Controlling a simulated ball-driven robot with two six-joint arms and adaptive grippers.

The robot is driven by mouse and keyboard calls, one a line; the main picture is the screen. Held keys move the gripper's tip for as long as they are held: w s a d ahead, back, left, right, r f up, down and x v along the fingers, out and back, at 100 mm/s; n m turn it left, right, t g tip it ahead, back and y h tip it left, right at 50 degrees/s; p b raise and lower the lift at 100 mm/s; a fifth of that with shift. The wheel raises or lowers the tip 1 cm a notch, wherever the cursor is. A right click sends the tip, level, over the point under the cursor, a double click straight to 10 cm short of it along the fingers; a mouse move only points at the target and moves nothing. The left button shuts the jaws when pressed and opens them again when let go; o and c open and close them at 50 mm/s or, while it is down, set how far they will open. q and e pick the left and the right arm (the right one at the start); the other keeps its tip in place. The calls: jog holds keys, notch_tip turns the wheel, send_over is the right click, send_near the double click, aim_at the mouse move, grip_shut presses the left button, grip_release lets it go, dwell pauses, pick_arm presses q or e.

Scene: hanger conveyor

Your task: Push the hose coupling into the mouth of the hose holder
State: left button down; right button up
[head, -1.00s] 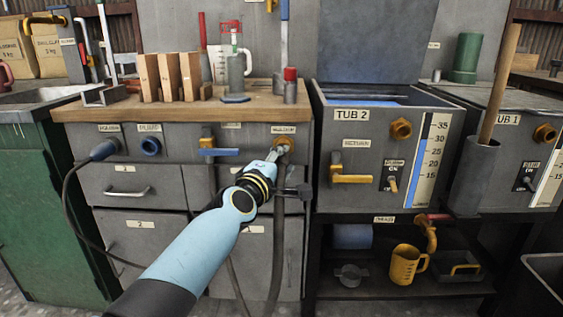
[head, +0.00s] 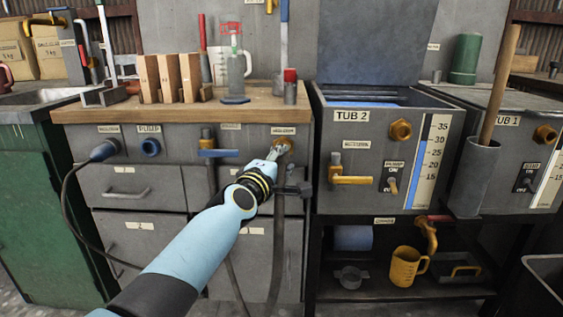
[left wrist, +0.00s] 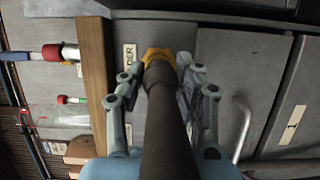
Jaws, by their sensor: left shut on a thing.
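The hose coupling (left wrist: 158,55) is a brass, hex-shaped piece on the end of a thick black hose (left wrist: 168,120). In the head view the coupling (head: 285,144) shows at the upper right of the cabinet front, just below a label. My left gripper (head: 278,151) is shut on the coupling end of the hose, with a finger on each side in the left wrist view (left wrist: 160,78). The coupling points at the cabinet face. The hose holder's mouth is hidden behind the coupling and gripper, so I cannot tell how deep the coupling sits. My right gripper is out of view.
The hose (head: 278,255) hangs down in front of the cabinet drawers. A blue-handled valve (head: 218,152) and a blue round port (head: 151,147) are left of the gripper. The wooden worktop (head: 190,110) overhangs above. TUB 2 (head: 345,135) stands to the right.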

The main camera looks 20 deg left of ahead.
pick_arm(q)
jog(key=shift+w+a+r+b, duration=0.1)
jog(key=shift+w+a+b, duration=0.05)
jog(key=shift+w, duration=0.25)
jog(key=shift+w+a+b, duration=0.1)
jog(key=shift+w+b, duration=0.05)
jog(key=shift+w, duration=0.25)
dwell(0.9)
jog(key=c, duration=1.2)
grip_release()
jog(key=shift+o, duration=0.2)
jog(key=o, duration=0.6)
jog(key=shift+c, duration=0.2)
jog(key=shift+s, duration=0.25)
jog(key=s, duration=1.1)
jog(key=shift+s+a, duration=0.25)
jog(key=shift+a, duration=0.15)
